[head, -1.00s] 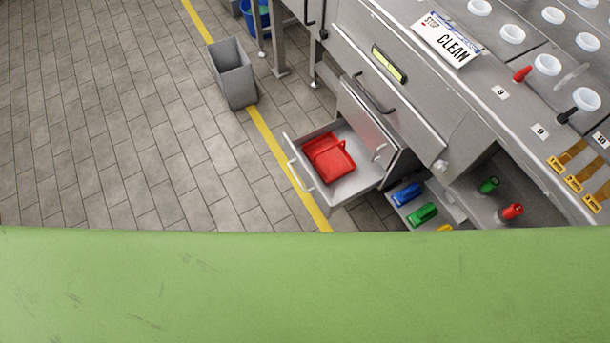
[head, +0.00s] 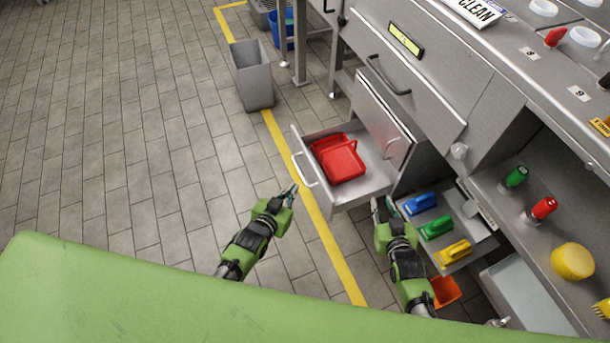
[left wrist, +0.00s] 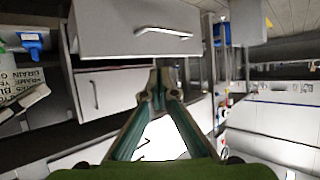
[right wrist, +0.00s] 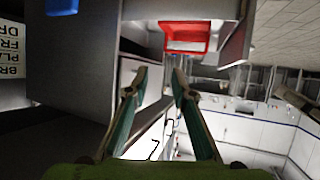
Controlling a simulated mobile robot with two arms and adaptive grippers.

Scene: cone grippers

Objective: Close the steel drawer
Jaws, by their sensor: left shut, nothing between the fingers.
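The steel drawer (head: 376,172) is pulled out of the steel counter in the head view, with a red dustpan-like item (head: 341,160) inside it. Its bar handle (head: 304,171) is on the front, facing left. My left gripper (head: 292,190) is shut and empty, a little in front of and below the handle. The drawer front (left wrist: 120,40) fills the upper left wrist view, apart from the fingertips. My right gripper (head: 382,206) is by the drawer's near side; its fingers are apart and empty in the right wrist view (right wrist: 159,75). The drawer (right wrist: 235,47) shows there at the top.
A grey bin (head: 253,80) stands on the tiled floor beyond the drawer. Blue, green and yellow-handled brushes (head: 437,227) lie on a shelf right of my right gripper. An orange item (head: 444,291) is lower down. The floor (head: 120,150) to the left is clear.

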